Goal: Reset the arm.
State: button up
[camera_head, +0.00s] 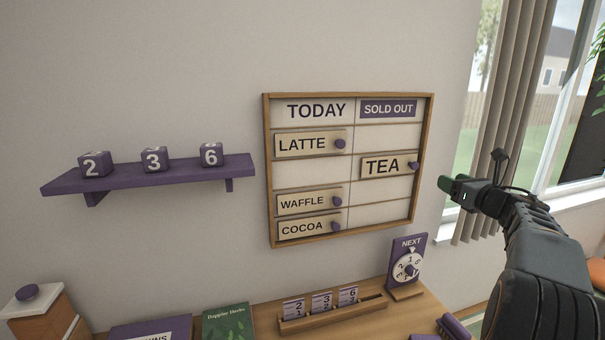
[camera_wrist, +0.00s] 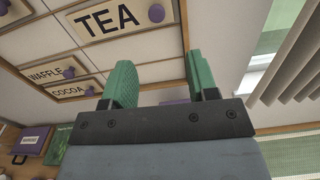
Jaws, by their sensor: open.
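My gripper (camera_head: 446,185) is at the right in the head view, just right of the menu board (camera_head: 428,150) and apart from it. In the wrist view its two green fingers (camera_wrist: 163,88) stand apart with nothing between them. The board has a TODAY column and a SOLD OUT column. The TEA plate (camera_head: 383,167) sits in the SOLD OUT column. The LATTE plate (camera_head: 302,144), WAFFLE plate (camera_head: 302,202) and COCOA plate (camera_head: 302,227) sit in the TODAY column. The TEA plate also shows in the wrist view (camera_wrist: 115,20).
A purple shelf (camera_head: 140,179) holds three numbered cubes at the left. A counter below holds a card rack (camera_head: 335,312), a NEXT dial (camera_head: 407,267), a green book (camera_head: 228,322) and a lidded canister (camera_head: 35,310). A curtain (camera_head: 505,110) and window are at the right.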

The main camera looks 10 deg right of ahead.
jog(key=s+d+f+m+g+h, duration=0.1)
jog(key=d+f+m+h, duration=0.3)
jog(key=m, duration=0.5)
jog(key=s+d+f+m+g+h, duration=0.1)
jog(key=d+m+h, duration=0.35)
jog(key=m, duration=0.35)
jog(key=s+a+f+m+g+h, duration=0.3)
jog(key=s+a+f+m+g, duration=0.3)
jog(key=m, duration=0.7)
jog(key=s+a+f+m+g+y, duration=0.1)
jog(key=s+a, duration=0.4)
jog(key=a, duration=0.6)
jog(key=s+a+f+m+g+y, duration=0.2)
jog(key=s+a+f+y, duration=0.3)
jog(key=a, duration=0.6)
jog(key=s+a+f+m+g+y, duration=0.2)
jog(key=s+a, duration=0.5)
jog(key=a, duration=0.4)
jog(key=shift+f+m+y, duration=0.45)
jog(key=shift+f+m, duration=0.6)
jog(key=shift+m, duration=0.05)
